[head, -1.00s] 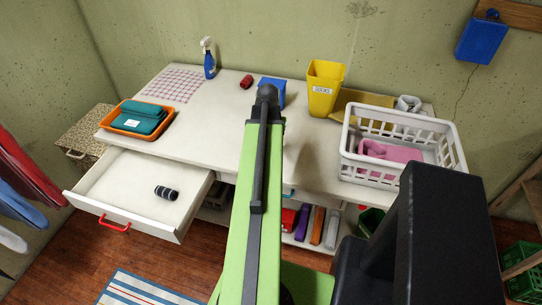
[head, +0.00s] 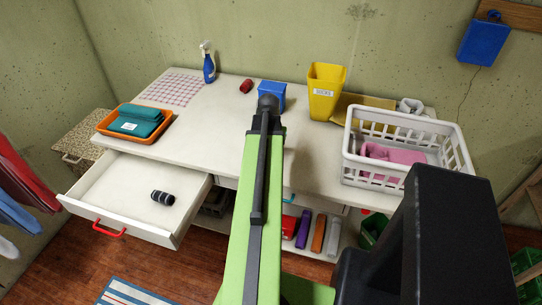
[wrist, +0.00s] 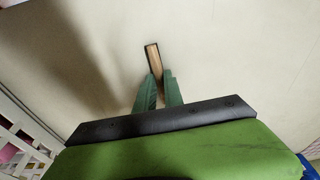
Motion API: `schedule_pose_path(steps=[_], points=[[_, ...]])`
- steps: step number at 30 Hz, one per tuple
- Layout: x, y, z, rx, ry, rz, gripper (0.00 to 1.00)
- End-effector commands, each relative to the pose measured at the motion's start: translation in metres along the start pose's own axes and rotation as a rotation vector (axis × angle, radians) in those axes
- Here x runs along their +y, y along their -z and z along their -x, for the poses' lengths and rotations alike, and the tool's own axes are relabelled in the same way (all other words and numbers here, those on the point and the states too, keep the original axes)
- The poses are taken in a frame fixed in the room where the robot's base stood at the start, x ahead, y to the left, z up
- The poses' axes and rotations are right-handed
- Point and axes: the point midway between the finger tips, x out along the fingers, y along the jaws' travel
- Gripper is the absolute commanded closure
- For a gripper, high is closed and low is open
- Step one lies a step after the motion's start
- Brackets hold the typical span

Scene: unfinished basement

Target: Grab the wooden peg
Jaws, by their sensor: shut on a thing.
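The wooden peg (wrist: 153,58) is a short light-brown block with a dark edge, in the upper middle of the wrist view. My gripper (wrist: 158,82) has green fingers shut on the peg's near end, and the peg sticks out beyond the fingertips. A pale surface lies behind it; I cannot tell how far the peg is from it. In the head view my arm covers the gripper and peg.
The white worktop (head: 215,120) holds a blue bin (head: 272,93), a yellow bin (head: 325,95), a white basket (head: 455,165) with pink cloth and an orange tray (head: 103,127) with teal cloth. An open drawer (head: 110,190) holding a dark roll (head: 162,198) juts out at left.

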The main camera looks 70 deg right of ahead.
Motion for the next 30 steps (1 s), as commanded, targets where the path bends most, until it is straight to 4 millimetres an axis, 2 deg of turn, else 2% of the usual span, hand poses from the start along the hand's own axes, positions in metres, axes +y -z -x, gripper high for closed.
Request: schedule_pose_path(steps=[8,11,17,30], points=[[0.000,0.001,0.005,0.000,0.000,0.000,1.00],[0.000,0.002,0.015,0.000,0.000,0.000,1.00],[0.000,0.007,0.048,0.000,0.000,0.000,1.00],[0.091,-0.015,0.106,0.000,-0.001,-0.003,1.00]])
